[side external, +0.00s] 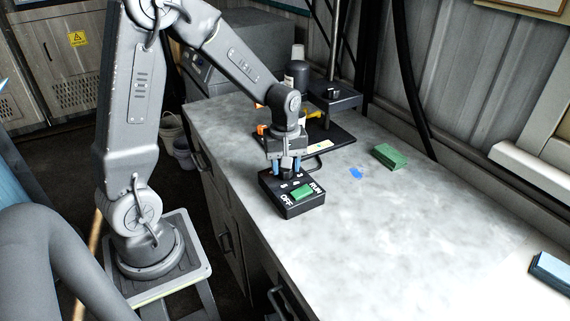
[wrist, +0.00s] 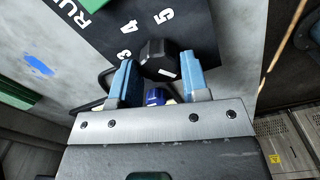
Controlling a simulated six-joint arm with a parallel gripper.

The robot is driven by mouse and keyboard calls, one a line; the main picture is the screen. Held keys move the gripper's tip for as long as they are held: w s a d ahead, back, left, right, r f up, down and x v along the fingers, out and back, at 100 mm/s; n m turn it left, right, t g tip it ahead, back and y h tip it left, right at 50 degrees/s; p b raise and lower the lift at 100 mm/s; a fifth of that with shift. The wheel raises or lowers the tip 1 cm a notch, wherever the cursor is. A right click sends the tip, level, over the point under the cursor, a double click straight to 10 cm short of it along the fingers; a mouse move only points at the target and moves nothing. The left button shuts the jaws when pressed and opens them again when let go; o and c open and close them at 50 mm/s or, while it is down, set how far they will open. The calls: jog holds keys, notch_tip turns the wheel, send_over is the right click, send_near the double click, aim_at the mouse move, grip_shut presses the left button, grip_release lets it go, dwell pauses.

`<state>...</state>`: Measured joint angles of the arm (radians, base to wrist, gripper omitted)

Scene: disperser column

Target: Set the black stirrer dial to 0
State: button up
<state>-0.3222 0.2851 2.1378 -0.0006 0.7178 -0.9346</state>
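The black stirrer dial (wrist: 160,58) stands on a black control box (side external: 292,208), near its far end in the side view. In the wrist view the dial is a faceted knob with a white mark on its lower right edge. The printed numbers 3, 4 and 5 show above and left of it; other numbers are hidden or out of view. My gripper (side external: 287,169) points down over the box, its blue fingers on either side of the dial. In the wrist view the gripper (wrist: 157,60) is open around the dial; whether a finger touches it I cannot tell.
A green switch (side external: 303,192) sits on the box between RUN and OFF. A stand with a dark base (side external: 335,138) is behind my gripper. The counter (side external: 420,235) at right is mostly clear.

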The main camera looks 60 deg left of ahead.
jog(key=o, duration=0.3)
jog(key=shift+o, duration=0.2)
notch_tip(320, 180, up, 14)
dwell(0.4)
jog(key=shift+f, duration=0.1)
jog(key=s+d+r+m+t, duration=0.3)
jog(key=s+d+m+t, duration=0.2)
jog(key=s+d+m, duration=0.6)
jog(key=s+m, duration=0.3)
jog(key=shift+s+d+t, duration=0.15)
jog(key=shift+s+t, duration=0.05)
jog(key=shift+t, duration=0.1)
